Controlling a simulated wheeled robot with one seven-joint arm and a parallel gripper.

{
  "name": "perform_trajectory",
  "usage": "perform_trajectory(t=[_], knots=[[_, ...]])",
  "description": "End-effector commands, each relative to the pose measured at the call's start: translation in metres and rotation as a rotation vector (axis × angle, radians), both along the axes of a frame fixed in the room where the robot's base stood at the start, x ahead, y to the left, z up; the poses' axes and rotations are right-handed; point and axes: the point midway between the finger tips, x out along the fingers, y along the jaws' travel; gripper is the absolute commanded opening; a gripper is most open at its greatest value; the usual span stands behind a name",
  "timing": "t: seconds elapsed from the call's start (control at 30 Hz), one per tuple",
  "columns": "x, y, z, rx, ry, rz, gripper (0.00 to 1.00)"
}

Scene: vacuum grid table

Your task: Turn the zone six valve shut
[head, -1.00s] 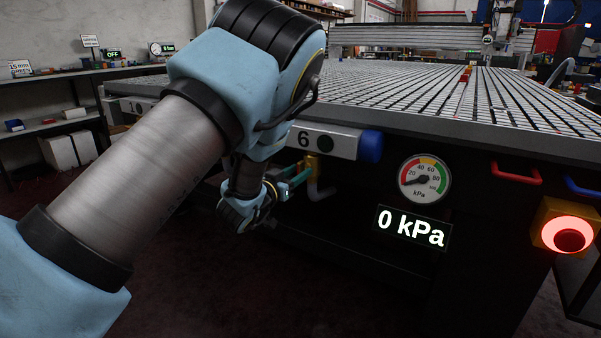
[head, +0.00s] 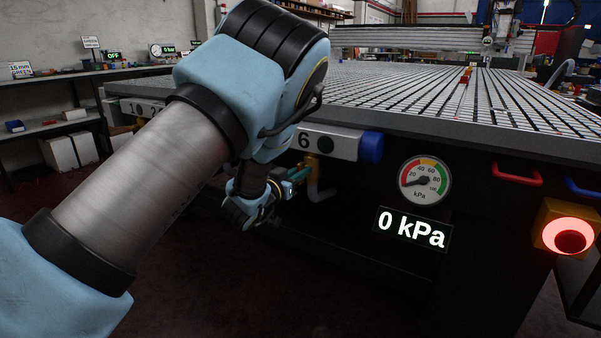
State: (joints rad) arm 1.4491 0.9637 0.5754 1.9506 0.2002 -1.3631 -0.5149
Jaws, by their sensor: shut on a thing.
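The zone six valve (head: 312,165) is a brass-coloured fitting with a grey pipe, under the table edge below the plate marked 6 (head: 304,142). My gripper (head: 299,175) is at the valve, on its left side, with its greenish fingers shut on the valve's handle. The handle itself is small and mostly hidden by the fingers, so its angle cannot be told. My arm crosses the left half of the head view and hides part of the table front.
The slatted vacuum table (head: 470,125) extends behind. A blue knob (head: 371,147) sits right of the plate. The gauge (head: 425,181) points low and the display (head: 411,229) reads 0 kPa. A glowing red button (head: 567,235), a red handle (head: 517,175) and a blue handle (head: 583,188) are at the right.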

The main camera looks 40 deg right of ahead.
Motion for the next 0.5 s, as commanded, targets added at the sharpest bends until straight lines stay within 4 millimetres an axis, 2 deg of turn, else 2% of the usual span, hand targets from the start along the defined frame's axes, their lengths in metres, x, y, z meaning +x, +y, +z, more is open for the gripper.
perform_trajectory(t=[0.5], knots=[[-0.0003, 0.0001, -0.0002, 0.008, -0.031, 0.0, 0.0]])
